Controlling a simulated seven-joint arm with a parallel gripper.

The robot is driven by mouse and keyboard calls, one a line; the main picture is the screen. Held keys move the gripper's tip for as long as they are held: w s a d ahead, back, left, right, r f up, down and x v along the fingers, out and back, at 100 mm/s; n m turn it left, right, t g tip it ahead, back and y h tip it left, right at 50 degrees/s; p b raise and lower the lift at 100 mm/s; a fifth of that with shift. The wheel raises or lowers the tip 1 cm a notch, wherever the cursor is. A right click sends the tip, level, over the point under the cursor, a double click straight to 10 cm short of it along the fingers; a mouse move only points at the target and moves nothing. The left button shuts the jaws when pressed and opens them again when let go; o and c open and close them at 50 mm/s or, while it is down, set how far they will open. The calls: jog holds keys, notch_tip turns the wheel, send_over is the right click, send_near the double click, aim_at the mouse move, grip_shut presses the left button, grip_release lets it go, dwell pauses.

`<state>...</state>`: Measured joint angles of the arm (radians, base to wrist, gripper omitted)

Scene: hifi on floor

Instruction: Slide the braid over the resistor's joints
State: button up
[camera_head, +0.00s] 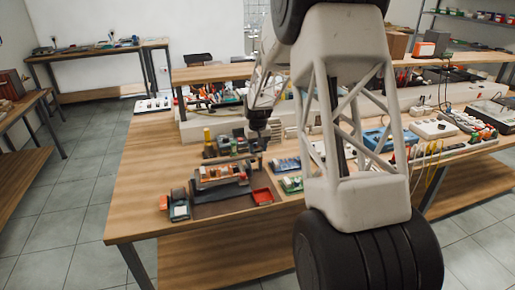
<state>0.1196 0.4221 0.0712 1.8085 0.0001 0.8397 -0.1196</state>
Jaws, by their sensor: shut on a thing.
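My gripper (258,151) points down over the workbench, just right of and above a brown-orange circuit board (220,172). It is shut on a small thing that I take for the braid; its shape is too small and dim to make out. The board lies in a dark holder (222,191) near the bench's left part. The resistor and its joints are too small to tell at this distance. I cannot tell whether the held thing touches the board.
A small red tray (262,196) sits right of the holder. A red-and-dark device (178,207) stands at its front left. Packets, a blue device (385,138) and cables crowd the bench to the right. Bare wood (140,190) lies at the left.

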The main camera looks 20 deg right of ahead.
jog(key=a, duration=1.5)
jog(key=shift+a, duration=0.2)
jog(key=shift+c, duration=0.2)
jog(key=o, duration=1.3)
jog(key=shift+r, duration=0.1)
jog(key=shift+r, duration=3.8)
